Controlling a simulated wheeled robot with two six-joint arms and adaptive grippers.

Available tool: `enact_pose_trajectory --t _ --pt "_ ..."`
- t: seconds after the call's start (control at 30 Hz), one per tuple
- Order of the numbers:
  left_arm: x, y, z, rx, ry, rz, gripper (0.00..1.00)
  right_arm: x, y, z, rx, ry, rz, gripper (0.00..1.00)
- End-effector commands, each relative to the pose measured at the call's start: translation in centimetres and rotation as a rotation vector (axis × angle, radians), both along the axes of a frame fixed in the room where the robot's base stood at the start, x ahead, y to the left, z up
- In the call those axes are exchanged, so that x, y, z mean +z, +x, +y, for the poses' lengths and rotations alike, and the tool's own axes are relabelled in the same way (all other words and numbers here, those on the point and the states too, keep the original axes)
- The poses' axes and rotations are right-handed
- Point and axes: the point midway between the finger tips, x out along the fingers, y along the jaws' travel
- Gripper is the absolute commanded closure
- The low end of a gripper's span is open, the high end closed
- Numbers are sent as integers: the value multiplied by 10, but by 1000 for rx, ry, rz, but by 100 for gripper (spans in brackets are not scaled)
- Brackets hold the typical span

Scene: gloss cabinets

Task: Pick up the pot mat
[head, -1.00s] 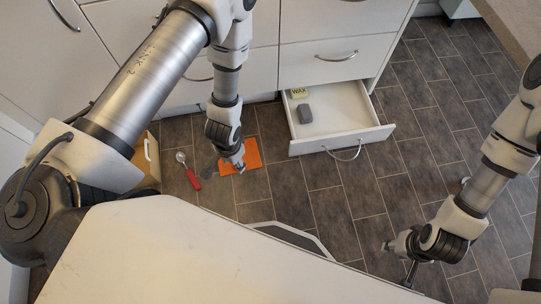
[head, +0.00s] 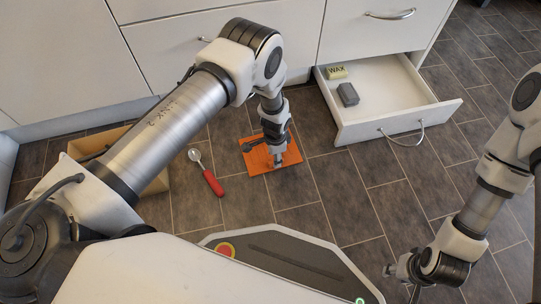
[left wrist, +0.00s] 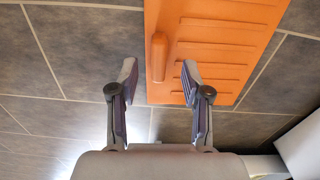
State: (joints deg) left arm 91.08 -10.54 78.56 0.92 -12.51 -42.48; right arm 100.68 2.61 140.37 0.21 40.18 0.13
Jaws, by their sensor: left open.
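The pot mat (head: 293,155) is a flat orange square lying on the floor tiles. In the left wrist view the orange mat (left wrist: 225,50) shows ridges and a raised bar along its left side. My left gripper (head: 278,160) is over the mat in the head view. In the left wrist view its fingers (left wrist: 158,82) are apart, with the lower end of the raised bar between and just beyond the tips. Nothing is held. My right gripper (head: 402,275) is at the lower right, away from the mat; its fingers are too small to read.
An open drawer (head: 385,108) with a wax box (head: 337,72) and a grey block (head: 348,94) juts out at the right. A red-handled spoon (head: 212,182) lies left of the mat. A tan box (head: 162,182) stands further left, partly behind my arm.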

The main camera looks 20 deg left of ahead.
Motion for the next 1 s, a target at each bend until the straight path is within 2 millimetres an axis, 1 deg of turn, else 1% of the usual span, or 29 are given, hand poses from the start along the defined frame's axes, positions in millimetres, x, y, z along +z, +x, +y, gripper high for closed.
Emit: enact_pose_trajectory --t 0.03,0.13,0.2,0.4,0.47,0.5,0.53,0.57,0.87,1.0 --pt "-20 1 -2 -1 0 0 52 -20 0 0 -2 0 -1 60" --pt "-36 1 -3 -1 0 0 52 -33 3 -1 -1 -1 -7 60" --pt "-39 1 -3 -1 0 0 52 -35 4 -1 2 -3 -12 60" --pt "-36 1 -3 0 0 0 52 -32 5 -1 2 -3 -14 60" --pt "-36 1 -3 0 0 0 73 -32 5 -1 3 -3 -13 60" --pt "-36 1 -3 0 0 0 88 -32 5 -1 3 -3 -13 60" --pt "-36 1 -3 0 0 0 98 -32 5 -1 3 -3 -13 60" --pt "-36 1 -3 0 0 0 100 -32 5 -1 2 -3 -13 60" --pt "-36 1 -3 0 0 0 100 -32 5 -1 3 -3 -13 60" --pt "-32 1 -3 0 0 0 100 -28 4 -1 2 -3 -11 60"
